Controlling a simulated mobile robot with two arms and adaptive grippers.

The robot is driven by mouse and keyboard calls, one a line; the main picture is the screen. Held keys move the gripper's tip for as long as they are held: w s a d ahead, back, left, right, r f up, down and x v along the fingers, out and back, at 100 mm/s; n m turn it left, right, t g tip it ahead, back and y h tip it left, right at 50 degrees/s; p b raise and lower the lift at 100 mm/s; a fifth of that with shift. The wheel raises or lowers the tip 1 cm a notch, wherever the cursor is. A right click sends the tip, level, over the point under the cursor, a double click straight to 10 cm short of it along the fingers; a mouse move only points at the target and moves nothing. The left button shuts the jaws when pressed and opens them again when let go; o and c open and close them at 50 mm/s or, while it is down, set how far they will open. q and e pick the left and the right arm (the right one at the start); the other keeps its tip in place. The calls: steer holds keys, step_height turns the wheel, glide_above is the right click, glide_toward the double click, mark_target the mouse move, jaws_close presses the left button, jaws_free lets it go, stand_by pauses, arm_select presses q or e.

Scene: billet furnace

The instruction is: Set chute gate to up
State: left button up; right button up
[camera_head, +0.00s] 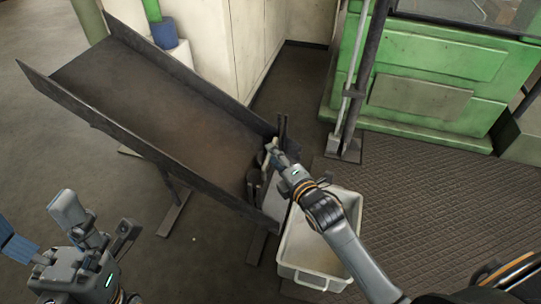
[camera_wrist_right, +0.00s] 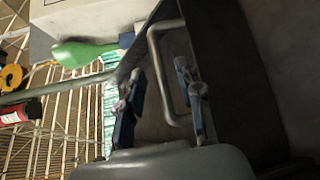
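The dark metal chute (camera_head: 160,95) slopes down from the upper left to the middle. The chute gate is at its low end, mostly hidden behind my right gripper (camera_head: 272,153); its height is hard to tell. In the right wrist view a grey bent-bar handle (camera_wrist_right: 157,75) stands in front of a dark plate. My right gripper (camera_wrist_right: 160,98) has its fingers spread on either side of the handle bar, with gaps showing, so it is open. My left gripper (camera_head: 78,235) is open and empty at the lower left, away from the chute.
A white bin (camera_head: 312,262) stands on the floor below the chute's low end, under my right arm. A green machine (camera_head: 430,85) is at the upper right. White cabinets (camera_head: 235,45) and a blue container (camera_head: 164,33) stand behind the chute.

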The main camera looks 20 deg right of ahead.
steer(key=shift+b+x, duration=0.3)
steer(key=shift+x, duration=1.05)
jaws_close()
